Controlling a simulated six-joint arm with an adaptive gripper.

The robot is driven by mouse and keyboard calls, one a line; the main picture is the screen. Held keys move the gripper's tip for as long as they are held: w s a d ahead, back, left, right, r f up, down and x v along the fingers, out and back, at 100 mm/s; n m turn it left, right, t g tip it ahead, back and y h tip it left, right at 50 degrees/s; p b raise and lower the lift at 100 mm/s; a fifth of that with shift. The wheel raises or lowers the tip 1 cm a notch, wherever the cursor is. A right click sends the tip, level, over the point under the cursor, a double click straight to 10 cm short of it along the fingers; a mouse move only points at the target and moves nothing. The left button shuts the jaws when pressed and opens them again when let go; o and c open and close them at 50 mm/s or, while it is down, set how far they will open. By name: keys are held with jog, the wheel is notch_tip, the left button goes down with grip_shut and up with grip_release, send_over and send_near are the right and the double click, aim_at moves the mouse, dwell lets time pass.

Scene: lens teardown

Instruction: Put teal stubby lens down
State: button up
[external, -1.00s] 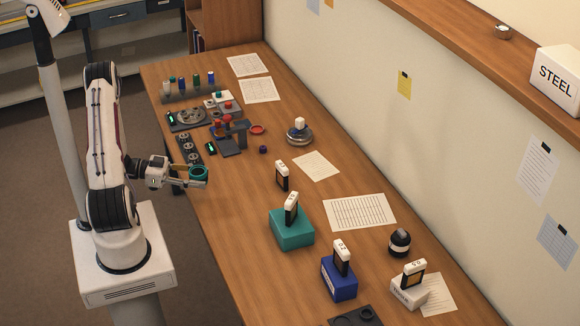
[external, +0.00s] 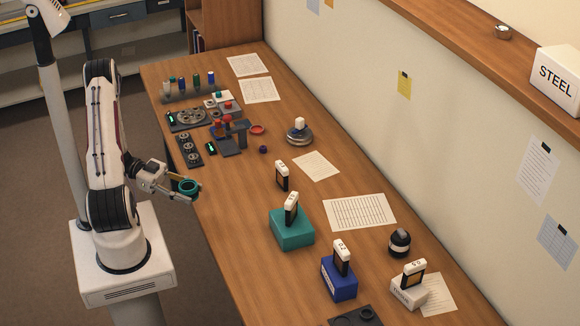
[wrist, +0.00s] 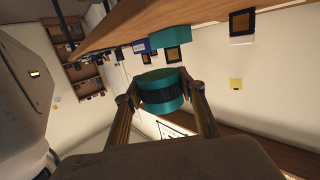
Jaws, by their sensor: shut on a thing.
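The teal stubby lens (external: 188,187) is held in my gripper (external: 184,190) just off the table's near long edge, in the external view. In the wrist view the lens (wrist: 162,90) is a short teal cylinder with a dark ribbed band. The two fingers of my gripper (wrist: 163,98) press it from both sides, and nothing lies between it and the camera. The wrist view is strongly tilted.
The wooden table (external: 215,205) has bare wood along its near edge. Dark trays (external: 187,150) with round recesses lie at its far left. A teal box (external: 291,228), a blue box (external: 339,278) and a white box (external: 410,292) carry labelled cards. Paper sheets (external: 360,212) lie nearby.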

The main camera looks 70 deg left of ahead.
aim_at(231, 227)
jog(key=w+d+f, duration=0.3)
jog(key=w+d, duration=0.2)
jog(key=w+d+f, duration=0.2)
jog(key=shift+w+d+f, duration=0.35)
dwell(0.6)
jog(key=shift+w+d+f, duration=0.5)
jog(key=shift+w+d, duration=0.15)
jog(key=shift+d, duration=0.05)
jog(key=shift+w+d+f, duration=0.4)
jog(key=shift+w+f, duration=0.05)
jog(key=shift+f, duration=0.2)
jog(key=o, duration=1.2)
